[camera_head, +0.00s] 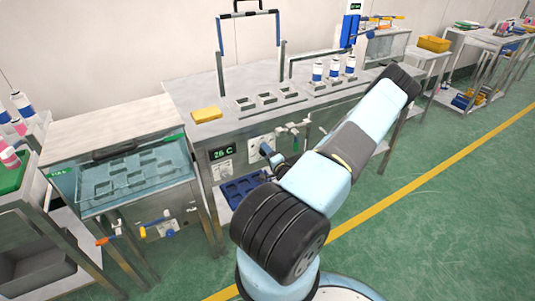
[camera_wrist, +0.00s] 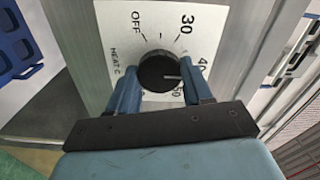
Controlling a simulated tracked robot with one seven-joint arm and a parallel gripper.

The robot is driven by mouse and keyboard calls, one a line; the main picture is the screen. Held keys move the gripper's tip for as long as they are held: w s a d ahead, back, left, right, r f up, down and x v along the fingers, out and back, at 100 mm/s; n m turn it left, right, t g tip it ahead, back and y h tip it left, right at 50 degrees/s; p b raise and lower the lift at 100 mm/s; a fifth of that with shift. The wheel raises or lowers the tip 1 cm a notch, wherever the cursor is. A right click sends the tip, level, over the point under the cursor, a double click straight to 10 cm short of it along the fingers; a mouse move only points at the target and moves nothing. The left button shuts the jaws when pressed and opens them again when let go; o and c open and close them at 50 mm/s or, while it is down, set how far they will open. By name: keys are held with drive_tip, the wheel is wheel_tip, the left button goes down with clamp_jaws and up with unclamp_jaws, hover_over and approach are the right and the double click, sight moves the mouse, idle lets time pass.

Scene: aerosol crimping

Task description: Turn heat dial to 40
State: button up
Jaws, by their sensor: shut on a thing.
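The heat dial (camera_wrist: 158,68) is a round black knob on a white plate (camera_wrist: 120,22) marked OFF, 30, 40 and 50. Its pale pointer line points right, toward the 40 side; the right finger partly hides the marks there, so the exact reading is unclear. My gripper (camera_wrist: 160,80) has its blue fingers on the left and right sides of the knob, shut on it. In the head view my gripper (camera_head: 273,158) is at the bench front, and I cannot make out the knob there. A green-lit display (camera_head: 221,153) left of it reads about 26 C.
A water bath with a tray (camera_head: 130,178) stands left of the bench. A blue tray (camera_head: 240,188) sits low below the panel. Valves (camera_head: 293,128) stick out just right of the dial plate. A yellow block (camera_head: 207,114) lies on the bench top. Green floor is open at right.

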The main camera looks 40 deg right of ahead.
drive_tip(key=o, duration=0.7)
drive_tip(key=shift+s+d+f, duration=0.15)
drive_tip(key=shift+d, duration=0.1)
drive_tip(key=o, duration=0.3)
drive_tip(key=shift+a, duration=0.1)
drive_tip(key=shift+o, duration=0.2)
drive_tip(key=v, duration=1.3)
drive_tip(key=shift+s+a, duration=0.2)
drive_tip(key=shift+s, duration=0.1)
